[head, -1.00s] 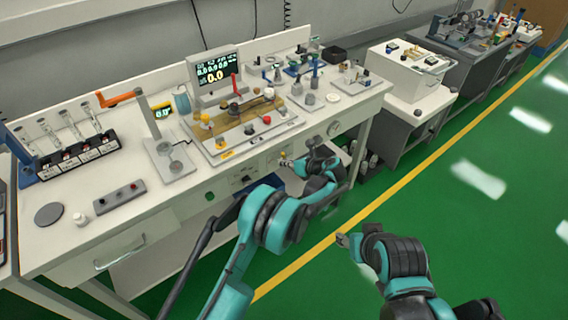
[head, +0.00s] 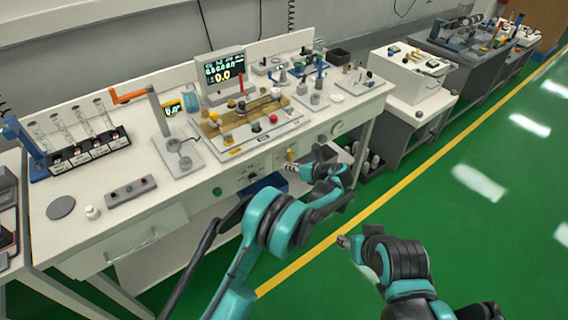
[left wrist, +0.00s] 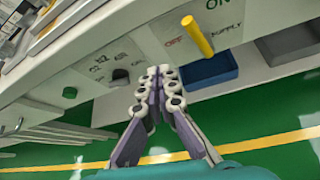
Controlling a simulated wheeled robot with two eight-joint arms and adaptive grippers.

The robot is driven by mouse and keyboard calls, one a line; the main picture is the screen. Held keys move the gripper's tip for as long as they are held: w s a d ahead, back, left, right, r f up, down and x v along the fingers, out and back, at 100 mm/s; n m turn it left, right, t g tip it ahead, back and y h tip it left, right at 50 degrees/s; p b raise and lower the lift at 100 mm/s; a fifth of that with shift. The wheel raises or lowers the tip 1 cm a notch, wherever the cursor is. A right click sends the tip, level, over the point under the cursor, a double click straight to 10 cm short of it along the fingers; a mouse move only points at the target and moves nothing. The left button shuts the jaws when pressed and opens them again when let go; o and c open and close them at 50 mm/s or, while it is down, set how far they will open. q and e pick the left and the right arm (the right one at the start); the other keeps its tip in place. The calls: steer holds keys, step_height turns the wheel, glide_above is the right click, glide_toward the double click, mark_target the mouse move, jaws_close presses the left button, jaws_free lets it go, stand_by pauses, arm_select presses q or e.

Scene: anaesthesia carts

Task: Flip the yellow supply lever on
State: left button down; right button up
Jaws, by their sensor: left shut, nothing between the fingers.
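The yellow supply lever (left wrist: 197,36) sticks out from the bench's front panel in the left wrist view, beside a red OFF label, with a green ON above and SUPPLY to its right. It shows small in the head view (head: 289,154). My left gripper (left wrist: 160,78) is shut and empty, in front of the panel, below and left of the lever in the wrist view. They look apart. In the head view my left gripper (head: 299,168) is by the panel's right part. My right gripper (head: 343,241) hangs over the green floor, away from the bench; its jaws are too small to read.
The panel also has a dark knob (left wrist: 120,76) and a green button (left wrist: 70,92). A blue bin (left wrist: 209,69) sits below the lever. The bench top (head: 130,165) holds a monitor (head: 222,75) and lab fixtures. The floor to the right is clear.

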arm_select(q)
steer(key=s+d+p, duration=0.1)
steer(key=s+d, duration=0.1)
steer(key=d, duration=0.4)
steer(key=shift+d+r+p, duration=0.15)
steer(key=shift+d+p, duration=0.2)
steer(key=shift+d, duration=0.05)
arm_select(e)
steer(key=shift+w+d+r, duration=0.15)
steer(key=shift+w+r, duration=0.05)
steer(key=shift+r, duration=0.35)
steer(key=shift+w+d+r, duration=0.15)
steer(key=shift+w+r, duration=0.05)
steer(key=shift+r, duration=0.3)
arm_select(q)
steer(key=shift+s, duration=0.1)
